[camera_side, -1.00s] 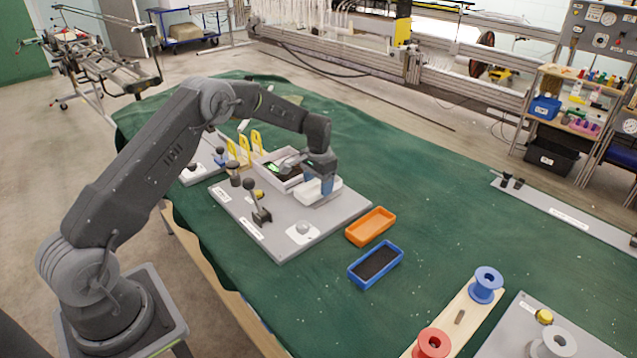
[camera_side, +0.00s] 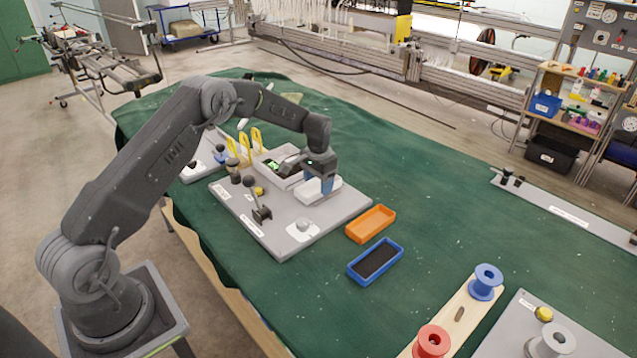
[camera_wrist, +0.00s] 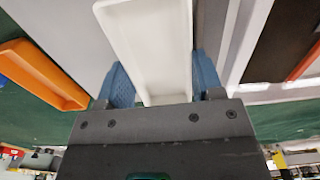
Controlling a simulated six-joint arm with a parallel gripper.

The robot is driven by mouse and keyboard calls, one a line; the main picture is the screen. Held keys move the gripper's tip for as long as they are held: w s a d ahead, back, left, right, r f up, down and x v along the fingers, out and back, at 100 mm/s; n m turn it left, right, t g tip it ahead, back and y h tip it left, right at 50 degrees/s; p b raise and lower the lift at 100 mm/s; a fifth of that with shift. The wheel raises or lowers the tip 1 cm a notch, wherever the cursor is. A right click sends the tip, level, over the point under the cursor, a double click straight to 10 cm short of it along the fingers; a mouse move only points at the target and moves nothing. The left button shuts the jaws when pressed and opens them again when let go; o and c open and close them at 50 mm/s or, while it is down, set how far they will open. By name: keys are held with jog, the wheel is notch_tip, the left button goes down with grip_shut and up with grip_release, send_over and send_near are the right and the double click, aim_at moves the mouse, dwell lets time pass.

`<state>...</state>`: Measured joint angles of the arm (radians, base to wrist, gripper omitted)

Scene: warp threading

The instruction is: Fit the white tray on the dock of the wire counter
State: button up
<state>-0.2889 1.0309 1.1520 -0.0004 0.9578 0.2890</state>
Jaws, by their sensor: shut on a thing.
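The white tray (camera_side: 311,190) is in my gripper (camera_side: 322,187), at the right side of the wire counter (camera_side: 273,167), a box with a small green display. The wrist view shows the tray (camera_wrist: 148,40) between the two blue fingers of my gripper (camera_wrist: 160,78), which are shut on its sides; its inside looks empty. The tray is low over the grey base plate (camera_side: 265,232). My gripper and wrist cover part of the tray and the counter's near right side, so I cannot tell whether the tray touches the dock.
A lever with a dark knob (camera_side: 249,182) and a round grey button (camera_side: 303,224) stand on the plate. Yellow guides (camera_side: 244,142) are behind the counter's left. An orange tray (camera_side: 371,223) and a blue tray (camera_side: 376,261) lie to the right.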

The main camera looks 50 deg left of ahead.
jog(key=shift+f, duration=0.3)
dwell(0.6)
jog(key=o, duration=1.2)
jog(key=shift+r, duration=3.5)
